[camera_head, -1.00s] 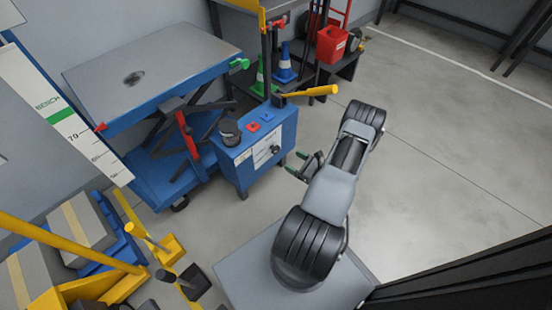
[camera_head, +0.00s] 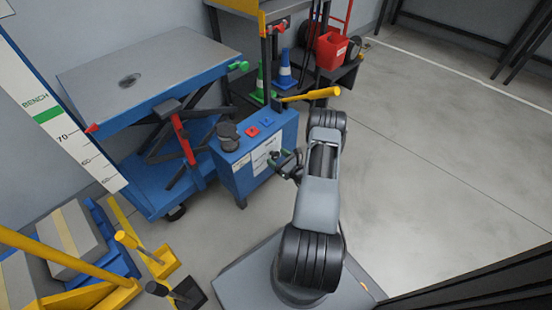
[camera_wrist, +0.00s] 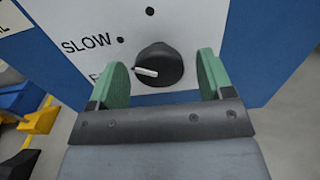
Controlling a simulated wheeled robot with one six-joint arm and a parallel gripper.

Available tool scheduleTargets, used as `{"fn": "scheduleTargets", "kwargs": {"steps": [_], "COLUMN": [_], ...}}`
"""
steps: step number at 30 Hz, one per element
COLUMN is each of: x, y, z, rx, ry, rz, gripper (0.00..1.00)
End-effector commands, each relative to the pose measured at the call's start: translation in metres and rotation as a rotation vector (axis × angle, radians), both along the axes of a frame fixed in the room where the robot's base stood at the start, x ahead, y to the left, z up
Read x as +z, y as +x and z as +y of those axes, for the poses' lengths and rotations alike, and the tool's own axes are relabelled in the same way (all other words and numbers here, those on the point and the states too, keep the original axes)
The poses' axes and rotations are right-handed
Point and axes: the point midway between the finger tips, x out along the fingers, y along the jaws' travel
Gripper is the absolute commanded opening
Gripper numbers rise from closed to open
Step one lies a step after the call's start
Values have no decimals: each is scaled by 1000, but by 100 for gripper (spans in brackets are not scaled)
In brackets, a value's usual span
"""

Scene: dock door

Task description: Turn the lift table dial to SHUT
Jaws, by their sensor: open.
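The dial (camera_wrist: 160,66) is a round black knob with a white pointer mark on a white label plate on the blue control box (camera_head: 225,172). In the wrist view its pointer aims left, just below the word SLOW (camera_wrist: 88,42) and its dot; another label under it is mostly hidden. My gripper (camera_wrist: 163,75) is open, its two green fingers on either side of the dial with gaps showing. I cannot tell how deep the fingertips reach. In the head view my gripper (camera_head: 284,164) is at the box's front face and hides the dial there.
The lift table (camera_head: 150,65) stands behind and left of the box. A yellow-handled lever (camera_head: 312,95) sticks out above the box. Black, red and blue controls sit on the box top. Yellow stands and grey blocks fill the lower left; the floor at right is clear.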

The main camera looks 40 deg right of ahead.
Motion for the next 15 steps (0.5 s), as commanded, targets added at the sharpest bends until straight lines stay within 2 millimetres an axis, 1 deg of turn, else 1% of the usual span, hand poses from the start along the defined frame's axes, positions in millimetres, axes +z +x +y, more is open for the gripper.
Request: {"fn": "scheduleTargets", "kwargs": {"steps": [1,6,15], "x": [-1,0,0], "y": [4,11,12], "z": [1,3,3], "rx": [3,1,0], "ry": [-1,1,1], "rz": [0,0,0], "gripper": [74,74,74]}}
